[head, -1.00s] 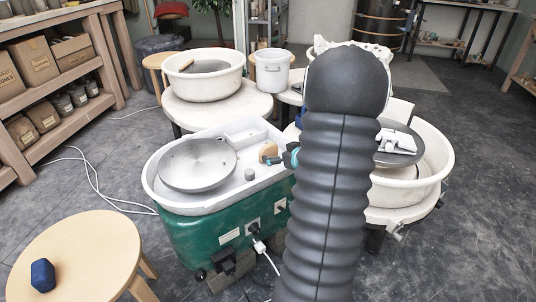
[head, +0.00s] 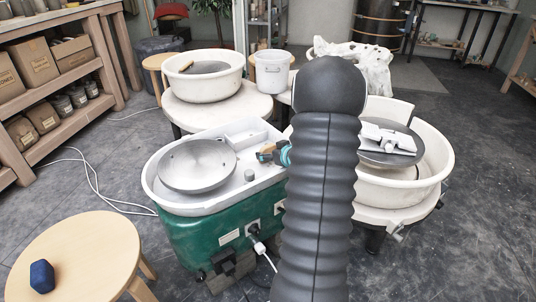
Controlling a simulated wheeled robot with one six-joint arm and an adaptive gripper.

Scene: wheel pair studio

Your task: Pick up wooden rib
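The wooden rib (head: 267,149) is a small tan piece at the right part of the white splash tray (head: 256,185) of the green pottery wheel. Only a bit of it shows. My gripper (head: 266,156), dark with teal parts, reaches in from the right and overlaps the rib in the picture. It partly hides the rib. I cannot tell whether the fingers are closed on it, or whether it touches the tray. My dark ribbed arm hides the area to the right.
A grey wheel head (head: 197,165) fills the left of the tray, with a small grey cylinder (head: 249,175) in front of my gripper. A white basin wheel (head: 440,165) stands at right. A wooden stool (head: 85,245) with a blue block (head: 42,275) is front left.

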